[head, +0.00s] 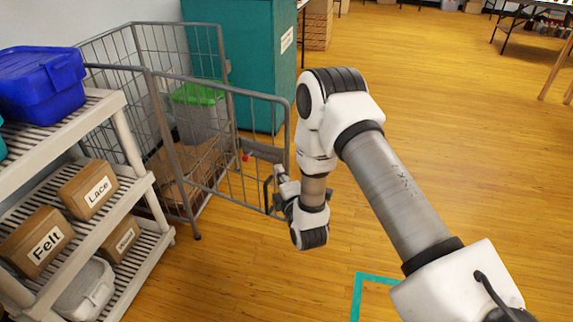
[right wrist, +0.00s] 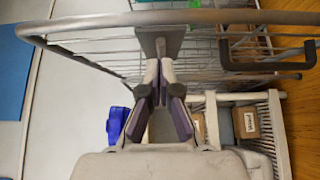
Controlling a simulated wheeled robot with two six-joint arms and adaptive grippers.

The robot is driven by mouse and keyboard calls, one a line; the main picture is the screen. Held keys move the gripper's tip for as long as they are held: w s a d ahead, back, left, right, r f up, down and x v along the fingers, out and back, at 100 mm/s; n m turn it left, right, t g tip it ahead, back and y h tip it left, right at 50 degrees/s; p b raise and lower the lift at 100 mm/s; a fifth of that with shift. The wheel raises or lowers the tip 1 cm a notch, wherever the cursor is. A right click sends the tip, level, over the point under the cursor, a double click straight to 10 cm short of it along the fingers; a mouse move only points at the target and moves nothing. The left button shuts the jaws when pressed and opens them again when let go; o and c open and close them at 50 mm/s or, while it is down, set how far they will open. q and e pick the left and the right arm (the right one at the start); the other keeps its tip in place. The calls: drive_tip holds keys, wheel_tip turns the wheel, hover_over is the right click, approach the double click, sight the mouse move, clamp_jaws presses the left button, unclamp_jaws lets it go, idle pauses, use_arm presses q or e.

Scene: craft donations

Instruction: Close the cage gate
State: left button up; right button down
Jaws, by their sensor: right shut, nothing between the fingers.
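The grey wire cage (head: 136,45) stands at the left by the wall. Its gate (head: 230,92) hangs from the near front post and stands open, swung out to the right, its free edge apart from the cage's far post. My right gripper (head: 277,184) is at the gate's free edge, shut and empty. In the right wrist view my right gripper (right wrist: 165,72) has its fingertips close to a grey plate (right wrist: 158,38) on the gate's frame; I cannot tell whether they touch. A dark handle (right wrist: 268,62) is beside them. My left gripper is out of view.
A white slatted shelf (head: 143,190) with labelled boxes and a blue bin (head: 42,85) stands close at left. A teal cabinet (head: 245,60) is behind.

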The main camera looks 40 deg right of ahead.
sight(282, 157)
drive_tip(key=shift+w+d, duration=0.45)
drive_tip(key=shift+d, duration=0.4)
drive_tip(key=shift+w+d, duration=0.4)
drive_tip(key=shift+d, duration=0.45)
